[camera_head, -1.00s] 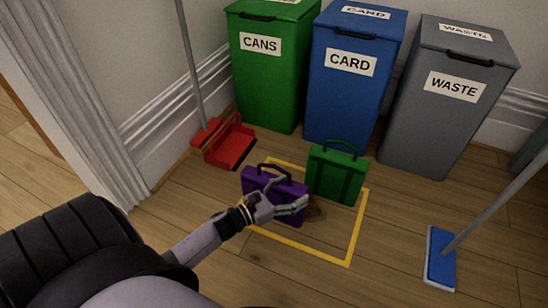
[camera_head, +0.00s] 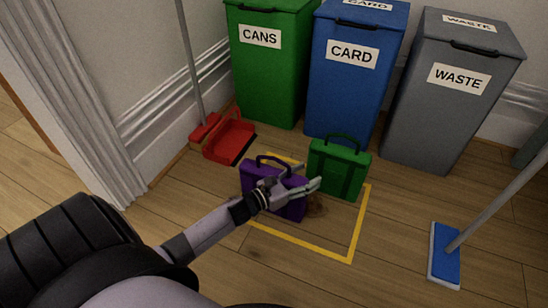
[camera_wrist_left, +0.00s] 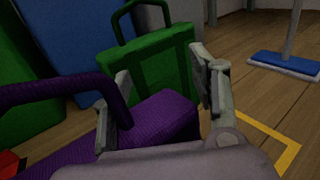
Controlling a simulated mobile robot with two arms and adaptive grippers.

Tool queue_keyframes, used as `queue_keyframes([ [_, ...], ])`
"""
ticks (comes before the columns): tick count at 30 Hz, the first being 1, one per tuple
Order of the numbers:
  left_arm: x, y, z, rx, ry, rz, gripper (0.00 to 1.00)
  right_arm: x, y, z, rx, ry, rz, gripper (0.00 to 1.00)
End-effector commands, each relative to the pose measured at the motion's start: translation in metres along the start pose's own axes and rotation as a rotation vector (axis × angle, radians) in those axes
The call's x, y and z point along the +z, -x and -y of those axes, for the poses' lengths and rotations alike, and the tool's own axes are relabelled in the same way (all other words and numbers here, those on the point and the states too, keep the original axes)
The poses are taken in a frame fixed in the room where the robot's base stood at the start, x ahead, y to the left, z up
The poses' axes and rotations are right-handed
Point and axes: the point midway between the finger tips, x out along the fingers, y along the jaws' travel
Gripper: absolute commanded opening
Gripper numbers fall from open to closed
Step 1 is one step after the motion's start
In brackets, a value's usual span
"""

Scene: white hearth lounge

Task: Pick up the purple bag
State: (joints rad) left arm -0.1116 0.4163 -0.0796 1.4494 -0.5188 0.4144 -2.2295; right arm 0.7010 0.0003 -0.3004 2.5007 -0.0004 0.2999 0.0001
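The purple bag (camera_head: 256,174) stands on the floor inside a yellow outline, its handle upright. My left gripper (camera_head: 311,178) is over the front of the bag and hides part of it, with its fingertips pointing toward the green bag (camera_head: 335,168). In the left wrist view the two fingers are spread apart with nothing held between them. I cannot tell whether a finger touches the bag. My right gripper is not in view.
The green bag stands close behind and right of the purple one. Green (camera_head: 265,80), blue (camera_head: 345,95) and grey (camera_head: 440,115) bins line the wall. A red dustpan (camera_head: 230,140) is at left, a blue mop (camera_head: 444,255) at right. The floor in front is clear.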

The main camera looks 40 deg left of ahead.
Motion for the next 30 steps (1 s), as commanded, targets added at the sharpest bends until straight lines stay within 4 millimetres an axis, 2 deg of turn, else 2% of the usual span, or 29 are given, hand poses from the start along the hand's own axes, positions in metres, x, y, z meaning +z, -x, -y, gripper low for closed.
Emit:
queue_keyframes([
  [2, -0.0005, 0.0003, -0.0003, 0.001, 0.000, -0.001, 0.46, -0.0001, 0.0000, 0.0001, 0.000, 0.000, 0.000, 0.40],
  [22, -0.0010, 0.0004, -0.0002, 0.001, 0.000, -0.002, 0.02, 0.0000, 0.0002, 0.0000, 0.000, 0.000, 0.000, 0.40],
  [30, -0.0005, 0.0003, -0.0001, 0.000, -0.001, -0.001, 0.00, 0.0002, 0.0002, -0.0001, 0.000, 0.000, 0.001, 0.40],
])
